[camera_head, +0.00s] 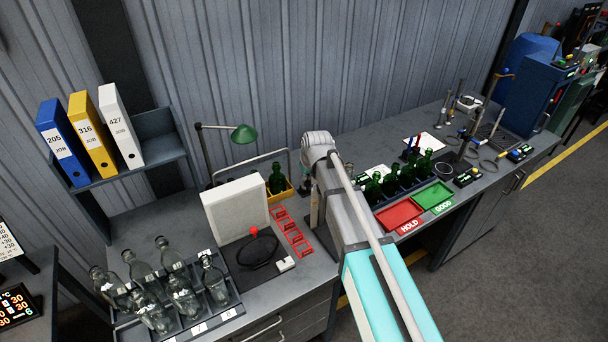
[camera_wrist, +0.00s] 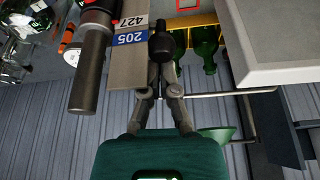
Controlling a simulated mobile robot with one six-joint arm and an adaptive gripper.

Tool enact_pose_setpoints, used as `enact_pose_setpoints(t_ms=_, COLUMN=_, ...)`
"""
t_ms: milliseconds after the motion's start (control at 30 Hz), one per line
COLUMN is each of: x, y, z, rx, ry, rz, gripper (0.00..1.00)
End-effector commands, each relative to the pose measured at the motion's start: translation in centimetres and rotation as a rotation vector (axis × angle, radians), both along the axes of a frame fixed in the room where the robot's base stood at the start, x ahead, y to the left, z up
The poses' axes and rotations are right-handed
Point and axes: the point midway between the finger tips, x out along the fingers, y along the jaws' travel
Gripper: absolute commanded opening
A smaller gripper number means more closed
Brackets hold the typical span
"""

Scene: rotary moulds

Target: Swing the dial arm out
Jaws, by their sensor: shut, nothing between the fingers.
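In the wrist view my gripper (camera_wrist: 163,85) is shut and empty. Its fingertips are close to a dark, rounded knob-like part (camera_wrist: 162,42) beside a beige-grey plate (camera_wrist: 130,72) with a white 427 tag and a blue 205 tag. I cannot tell whether they touch. A thick grey cylinder with a dark end (camera_wrist: 91,68) lies along the other side of the plate. These look like parts of the dial fixture, but which is the dial arm is unclear. In the head view my arm hides my gripper and most of this fixture.
A white block panel (camera_head: 237,209) stands close by on the bench. A yellow crate (camera_head: 289,192) with green bottles and a green lamp (camera_head: 244,134) are behind. Clear bottles fill a tray (camera_head: 228,315) at left. Red (camera_head: 399,214) and green (camera_head: 433,195) trays lie to the right.

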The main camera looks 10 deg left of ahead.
Motion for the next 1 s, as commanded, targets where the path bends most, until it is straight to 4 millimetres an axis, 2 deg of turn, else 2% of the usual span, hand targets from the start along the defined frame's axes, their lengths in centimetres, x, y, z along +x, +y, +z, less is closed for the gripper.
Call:
enact_pose_setpoints(t_ms=333, x=-0.2, y=0.7, z=0.1, rx=0.000, ry=0.000, rz=0.009, gripper=0.00)
enact_pose_setpoints(t_ms=567, x=0.8, y=1.5, z=0.7, rx=0.001, ry=0.000, rz=0.007, gripper=0.00)
enact_pose_setpoints(t_ms=767, x=2.4, y=2.9, z=1.6, rx=0.000, ry=0.001, rz=0.004, gripper=0.00)
enact_pose_setpoints(t_ms=1000, x=1.3, y=2.1, z=3.8, rx=0.000, ry=0.001, rz=0.004, gripper=0.00)
